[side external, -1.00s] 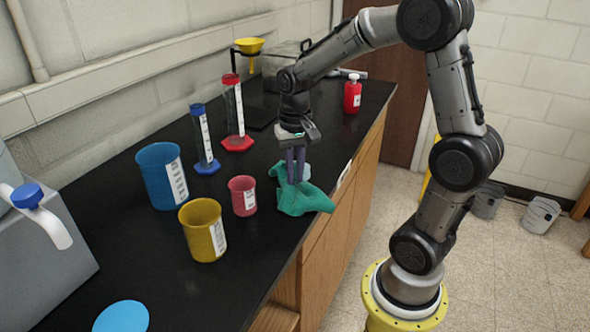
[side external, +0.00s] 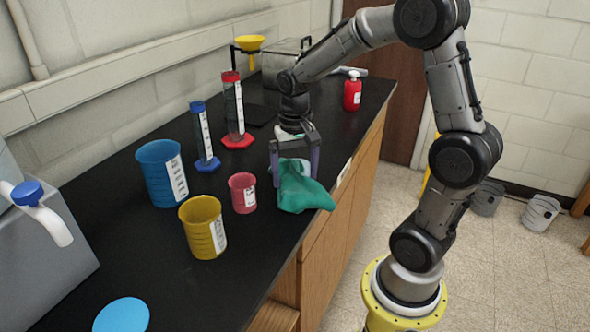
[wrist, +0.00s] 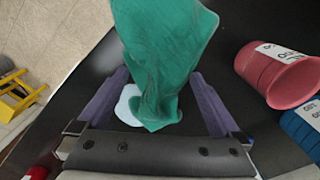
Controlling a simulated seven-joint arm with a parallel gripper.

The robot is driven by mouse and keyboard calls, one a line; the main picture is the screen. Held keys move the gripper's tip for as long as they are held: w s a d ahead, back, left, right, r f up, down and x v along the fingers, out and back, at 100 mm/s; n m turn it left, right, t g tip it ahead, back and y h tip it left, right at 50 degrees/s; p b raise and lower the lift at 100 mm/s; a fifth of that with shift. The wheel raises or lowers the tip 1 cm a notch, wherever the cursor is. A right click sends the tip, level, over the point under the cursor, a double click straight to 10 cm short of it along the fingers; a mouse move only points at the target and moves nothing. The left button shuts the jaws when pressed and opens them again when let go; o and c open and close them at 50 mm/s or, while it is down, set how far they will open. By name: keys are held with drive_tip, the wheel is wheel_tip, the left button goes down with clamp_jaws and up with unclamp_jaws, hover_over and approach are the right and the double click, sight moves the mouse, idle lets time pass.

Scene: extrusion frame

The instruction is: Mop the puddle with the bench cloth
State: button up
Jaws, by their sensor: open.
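The green bench cloth (side external: 303,190) lies crumpled on the black bench top near its front edge. In the wrist view the cloth (wrist: 165,50) stretches from the top edge down between my fingers. The pale blue puddle (wrist: 125,106) shows beside the cloth's lower left side, partly covered by it. In the side view the puddle is mostly hidden by the cloth and gripper. My gripper (side external: 295,176) is open, its two purple fingers wide apart on either side of the cloth's far end. The wrist view shows the open gripper (wrist: 158,84) too, with dark gaps beside the cloth.
A pink beaker (side external: 243,194) stands close left of the cloth. A yellow beaker (side external: 203,229), blue beaker (side external: 160,176), blue-based cylinder (side external: 206,150) and red-based cylinder (side external: 236,120) stand farther left. A red bottle (side external: 352,92) is behind. The front bench top is mostly clear.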

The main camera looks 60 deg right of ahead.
drive_tip(key=shift+f, duration=0.6)
clamp_jaws()
idle(0.4)
